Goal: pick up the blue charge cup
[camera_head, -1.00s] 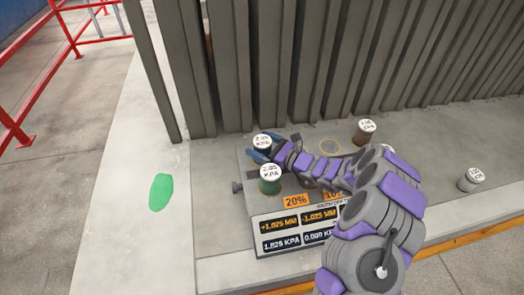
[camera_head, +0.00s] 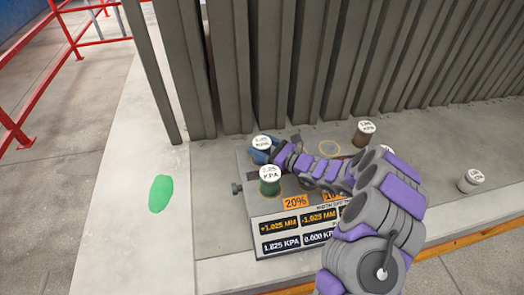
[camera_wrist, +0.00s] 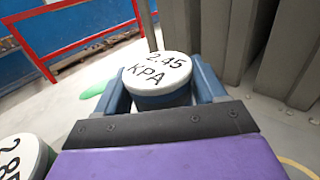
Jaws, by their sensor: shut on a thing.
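The blue charge cup (camera_wrist: 160,98) has a white lid marked 2.45 KPA. In the wrist view it sits between the two blue fingers of my gripper (camera_wrist: 162,90), which are shut on its sides. In the head view the cup's white lid (camera_head: 262,142) shows at the back left corner of the grey device, with my gripper (camera_head: 262,156) around its body. Its base is hidden, so I cannot tell whether it touches the surface. My arm reaches in from the right.
A green cup (camera_head: 270,182) marked 2.85 KPA stands close in front of the blue cup. A brown cup (camera_head: 363,134) and a pale grey cup (camera_head: 470,182) stand further right. Tall grey panels (camera_head: 300,70) rise behind. A green patch (camera_head: 160,193) marks the clear floor at left.

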